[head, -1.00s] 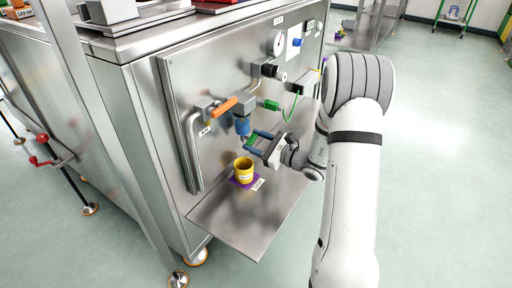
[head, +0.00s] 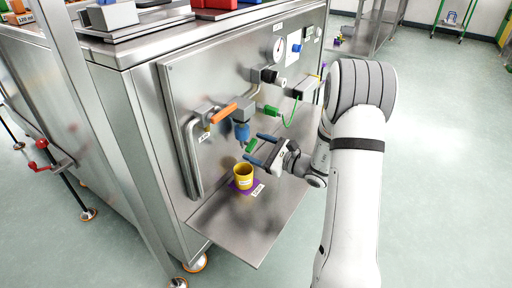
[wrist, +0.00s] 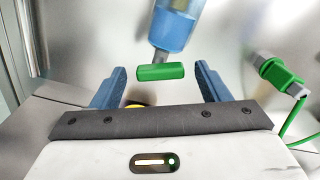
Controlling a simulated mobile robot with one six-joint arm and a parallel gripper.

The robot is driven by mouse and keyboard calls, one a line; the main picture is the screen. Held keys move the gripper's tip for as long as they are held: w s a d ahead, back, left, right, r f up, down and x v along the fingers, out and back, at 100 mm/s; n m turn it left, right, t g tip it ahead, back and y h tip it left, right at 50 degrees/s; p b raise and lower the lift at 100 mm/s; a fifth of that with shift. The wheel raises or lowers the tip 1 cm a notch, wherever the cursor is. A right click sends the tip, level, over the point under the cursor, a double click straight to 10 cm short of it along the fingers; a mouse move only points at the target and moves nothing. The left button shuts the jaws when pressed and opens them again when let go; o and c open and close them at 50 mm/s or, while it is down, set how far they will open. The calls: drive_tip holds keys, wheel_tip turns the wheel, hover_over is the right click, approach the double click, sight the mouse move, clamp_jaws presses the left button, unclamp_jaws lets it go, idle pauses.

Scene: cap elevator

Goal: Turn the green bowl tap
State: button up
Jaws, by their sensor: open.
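The green bowl tap (wrist: 161,71) is a short green bar under the blue filter bowl (wrist: 176,30), which hangs on the machine's front panel. In the head view the tap (head: 250,146) shows just below the blue bowl (head: 242,132). My gripper (head: 252,147) is open, with its blue fingers reaching toward the tap. In the wrist view my gripper (wrist: 161,70) has one finger on each side of the tap, with clear gaps on both sides. No contact shows, and the remaining depth to the tap is hard to judge.
A yellow cup (head: 243,172) stands on a purple mat on the steel shelf (head: 250,218) below the bowl. An orange lever (head: 223,112) is to the left. A green connector (head: 270,110) with a green hose is to the right. A gauge (head: 278,46) is higher up.

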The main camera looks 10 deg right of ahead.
drive_tip(key=p+v, duration=0.2)
drive_tip(key=v, duration=0.5)
drive_tip(key=shift+d, duration=0.1)
